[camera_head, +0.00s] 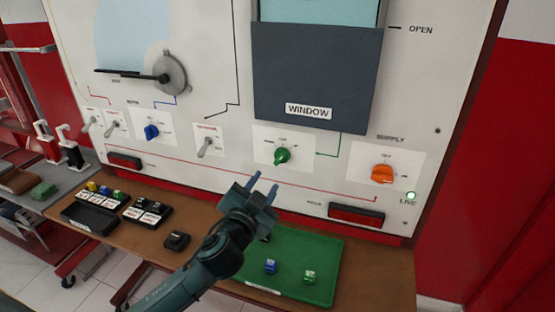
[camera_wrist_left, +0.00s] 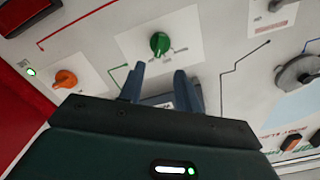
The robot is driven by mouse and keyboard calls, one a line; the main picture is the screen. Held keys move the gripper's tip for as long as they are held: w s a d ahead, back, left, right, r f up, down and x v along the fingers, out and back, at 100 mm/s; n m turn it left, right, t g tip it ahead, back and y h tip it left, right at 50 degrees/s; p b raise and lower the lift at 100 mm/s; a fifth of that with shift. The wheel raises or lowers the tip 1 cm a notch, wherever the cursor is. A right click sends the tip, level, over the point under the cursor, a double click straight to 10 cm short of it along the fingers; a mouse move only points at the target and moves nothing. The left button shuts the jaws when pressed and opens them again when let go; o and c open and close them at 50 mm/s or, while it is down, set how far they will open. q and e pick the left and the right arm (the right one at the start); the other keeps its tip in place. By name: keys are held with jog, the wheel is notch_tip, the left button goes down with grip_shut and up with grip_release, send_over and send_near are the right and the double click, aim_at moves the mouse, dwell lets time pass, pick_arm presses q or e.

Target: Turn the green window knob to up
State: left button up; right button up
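The green window knob (camera_head: 282,156) sits on a white plate in the lower middle of the upright trainer board, below the dark WINDOW panel (camera_head: 312,75). It also shows in the left wrist view (camera_wrist_left: 159,43). My left gripper (camera_head: 263,190) is just below and left of the knob in the head view. Its two fingers are apart with nothing between them, and they do not touch the knob. In the left wrist view the fingers (camera_wrist_left: 160,85) point toward the knob, which shows beyond them. My right gripper is not in view.
An orange supply knob (camera_head: 382,174) is right of the green knob, with a lit green lamp (camera_head: 410,196). A blue knob (camera_head: 151,132) and toggle switches (camera_head: 209,147) are left. Below, a green tray (camera_head: 325,262) and black trays (camera_head: 90,216) lie on the brown bench (camera_head: 385,268).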

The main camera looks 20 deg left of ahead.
aim_at(279, 161)
pick_arm(q)
jog(key=w, duration=0.9)
jog(key=shift+w+d+p, duration=0.15)
jog(key=shift+w+p, duration=0.15)
grip_shut()
